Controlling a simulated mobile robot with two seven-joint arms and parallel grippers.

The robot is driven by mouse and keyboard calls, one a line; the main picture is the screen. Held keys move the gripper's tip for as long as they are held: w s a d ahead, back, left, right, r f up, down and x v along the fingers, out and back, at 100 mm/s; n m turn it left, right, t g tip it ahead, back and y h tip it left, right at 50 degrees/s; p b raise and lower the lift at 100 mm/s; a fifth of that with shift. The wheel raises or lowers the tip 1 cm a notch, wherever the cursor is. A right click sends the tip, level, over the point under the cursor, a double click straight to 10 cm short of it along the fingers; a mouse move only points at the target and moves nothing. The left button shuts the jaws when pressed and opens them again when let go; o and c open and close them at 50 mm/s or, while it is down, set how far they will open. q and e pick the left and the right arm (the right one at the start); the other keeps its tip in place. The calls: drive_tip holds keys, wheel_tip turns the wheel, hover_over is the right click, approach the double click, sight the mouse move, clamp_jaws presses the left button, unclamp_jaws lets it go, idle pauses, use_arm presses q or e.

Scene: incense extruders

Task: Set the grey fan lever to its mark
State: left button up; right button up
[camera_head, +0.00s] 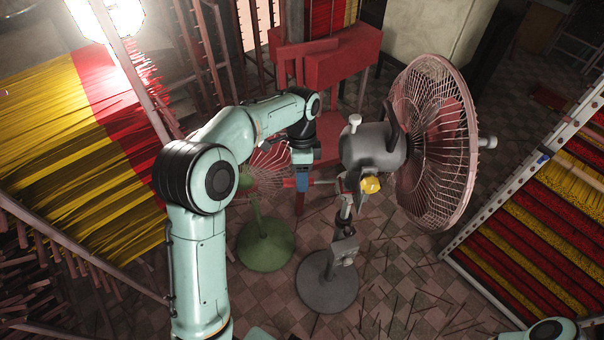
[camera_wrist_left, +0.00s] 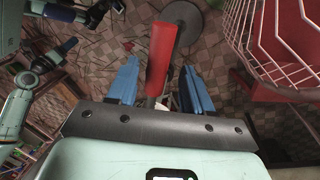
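The grey fan (camera_head: 372,148) stands right of centre on a round grey base (camera_head: 328,283), its motor housing grey and its wire cage facing right. A red-gripped lever (camera_wrist_left: 161,58) shows in the left wrist view, standing between the two blue fingers of my left gripper (camera_wrist_left: 158,85). A narrow gap shows on each side of it, so the fingers are around it and look open. In the head view my left gripper (camera_head: 302,182) is just left of the grey fan's stand. No mark for the lever can be made out. My right gripper's fingers cannot be made out clearly.
A green-based fan (camera_head: 266,244) stands close behind my left gripper. The grey fan's cage (camera_wrist_left: 275,45) is near on the right in the wrist view. A red table (camera_head: 335,60) is behind. Racks of yellow and red sticks (camera_head: 70,150) flank both sides. Loose sticks lie on the tiled floor.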

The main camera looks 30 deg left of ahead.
use_arm(q)
wheel_tip(320, 180, up, 13)
drive_tip(key=w+a+p, duration=0.1)
drive_tip(key=w+p, duration=0.1)
drive_tip(key=p, duration=0.1)
drive_tip(key=shift+a, duration=0.25)
use_arm(e)
drive_tip(key=shift+t, duration=0.3)
drive_tip(key=w+r, duration=0.4)
drive_tip(key=shift+r, duration=0.1)
drive_tip(key=shift+s, duration=0.15)
